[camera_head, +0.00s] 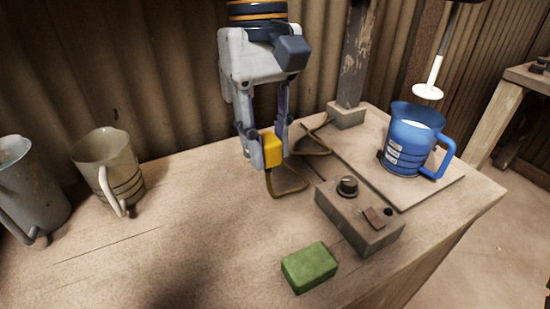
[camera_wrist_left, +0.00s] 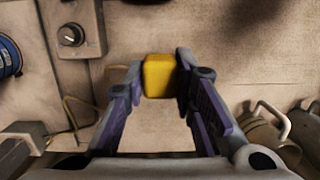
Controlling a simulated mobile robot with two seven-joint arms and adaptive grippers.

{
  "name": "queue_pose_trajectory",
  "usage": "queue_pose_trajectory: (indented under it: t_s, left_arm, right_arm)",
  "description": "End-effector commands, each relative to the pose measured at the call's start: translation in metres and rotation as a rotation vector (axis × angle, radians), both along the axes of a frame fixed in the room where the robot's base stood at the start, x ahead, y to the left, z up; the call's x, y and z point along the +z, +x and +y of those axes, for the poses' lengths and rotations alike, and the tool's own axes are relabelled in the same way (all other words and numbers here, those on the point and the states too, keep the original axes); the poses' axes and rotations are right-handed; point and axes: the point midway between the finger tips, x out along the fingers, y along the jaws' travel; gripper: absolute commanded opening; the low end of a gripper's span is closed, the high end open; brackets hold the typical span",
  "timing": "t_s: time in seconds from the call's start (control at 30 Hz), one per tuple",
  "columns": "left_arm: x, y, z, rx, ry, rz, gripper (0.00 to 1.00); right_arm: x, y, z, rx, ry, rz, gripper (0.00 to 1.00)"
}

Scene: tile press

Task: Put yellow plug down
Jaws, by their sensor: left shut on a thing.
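The yellow plug (camera_head: 271,146) is a small yellow block with a brown cord hanging near it. My left gripper (camera_head: 262,148) is shut on the plug, its fingers pointing down over the wooden table (camera_head: 190,210). In the left wrist view the plug (camera_wrist_left: 158,75) sits between the two fingertips of the left gripper (camera_wrist_left: 157,78). I cannot tell the exact gap between plug and table. My right gripper is not in view.
A grey control box (camera_head: 360,218) with a knob stands right of the gripper, and a green block (camera_head: 309,267) lies in front. A blue jug (camera_head: 408,140) stands on a board (camera_head: 440,183) under a white-tipped rod. Two jugs, one beige (camera_head: 112,170) and one grey (camera_head: 30,190), stand left.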

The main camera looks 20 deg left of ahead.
Motion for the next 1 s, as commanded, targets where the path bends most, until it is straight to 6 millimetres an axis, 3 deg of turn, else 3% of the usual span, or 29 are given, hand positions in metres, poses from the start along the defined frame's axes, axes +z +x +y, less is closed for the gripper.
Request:
queue_pose_trajectory:
  t_s: [0.23,0.6,0.8,1.0]
  left_arm:
    - [-0.004,0.010,0.010,0.028,-0.003,0.004,0.00]
    - [-0.051,0.076,0.060,0.026,-0.003,0.015,0.00]
    - [-0.082,0.097,0.076,0.026,-0.002,0.010,0.00]
    - [-0.095,0.107,0.084,0.024,-0.001,0.005,0.00]
  right_arm:
    - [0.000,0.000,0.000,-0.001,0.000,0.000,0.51]
    - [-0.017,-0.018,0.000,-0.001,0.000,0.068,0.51]
    - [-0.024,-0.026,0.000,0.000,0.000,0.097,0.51]
    - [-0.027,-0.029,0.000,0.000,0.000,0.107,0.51]
